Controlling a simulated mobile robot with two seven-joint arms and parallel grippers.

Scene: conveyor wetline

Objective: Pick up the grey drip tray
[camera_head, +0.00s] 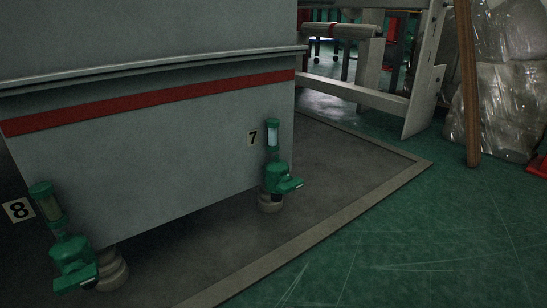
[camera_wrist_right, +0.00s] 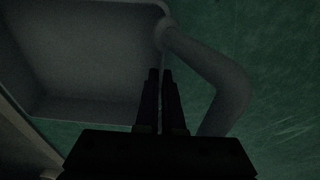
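The grey drip tray (camera_wrist_right: 90,50) fills the upper left of the right wrist view. It is a shallow, empty box with raised walls and a thick bent handle or spout (camera_wrist_right: 225,85) at its right side. My right gripper (camera_wrist_right: 160,72) points at the tray's right wall. Its two dark fingers are close together, with the thin wall edge running between them, so it looks shut on the wall. The fingertips are dark and the contact is hard to see. The head view shows neither the tray nor either gripper.
In the head view a grey machine (camera_head: 165,140) with a red stripe stands at left. Green fittings stand beside labels 7 (camera_head: 274,172) and 8 (camera_head: 70,253). A brown post (camera_head: 467,90) and wrapped goods (camera_head: 510,85) are at right. The green floor (camera_head: 400,250) is clear.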

